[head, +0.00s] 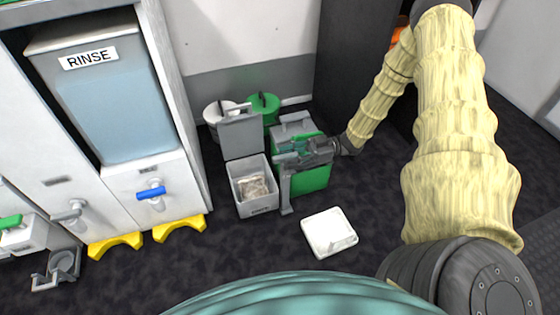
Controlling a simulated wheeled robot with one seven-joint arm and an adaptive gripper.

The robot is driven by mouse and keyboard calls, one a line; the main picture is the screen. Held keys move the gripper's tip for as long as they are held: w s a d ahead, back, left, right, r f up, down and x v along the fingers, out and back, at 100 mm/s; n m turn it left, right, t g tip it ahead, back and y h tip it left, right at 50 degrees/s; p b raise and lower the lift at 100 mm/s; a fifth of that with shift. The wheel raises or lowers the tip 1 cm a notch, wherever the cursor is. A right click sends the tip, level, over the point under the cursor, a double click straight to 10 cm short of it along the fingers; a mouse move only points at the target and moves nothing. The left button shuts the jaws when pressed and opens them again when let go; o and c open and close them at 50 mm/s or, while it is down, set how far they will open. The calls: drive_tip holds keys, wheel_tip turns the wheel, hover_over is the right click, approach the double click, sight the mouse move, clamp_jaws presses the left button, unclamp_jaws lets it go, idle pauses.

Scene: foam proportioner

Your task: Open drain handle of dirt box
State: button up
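No part is clearly readable as the dirt box's drain handle. A small open grey box (236,190) stands on the floor with its lid (242,135) raised and beige crumpled material (252,187) inside; the label on its front is too small to read. Right beside it is a green box (312,180) with a grey top. My gripper (290,157) reaches in from the right, over the front of the green box, close to the grey box's right side. Its fingers blend with the grey and green parts there, so I cannot tell whether they are apart or touch anything.
A white cabinet at left holds a RINSE tank (110,110) with a blue valve handle (151,192) below. A green handle (10,222) shows at far left. Yellow floor pieces (180,228) lie before the cabinet. A white tray (329,232) lies on the dark floor.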

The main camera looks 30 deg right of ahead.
sight(273, 160)
drive_tip(key=shift+b+x, duration=0.4)
drive_tip(key=shift+x, duration=1.15)
drive_tip(key=shift+c, duration=0.4)
clamp_jaws()
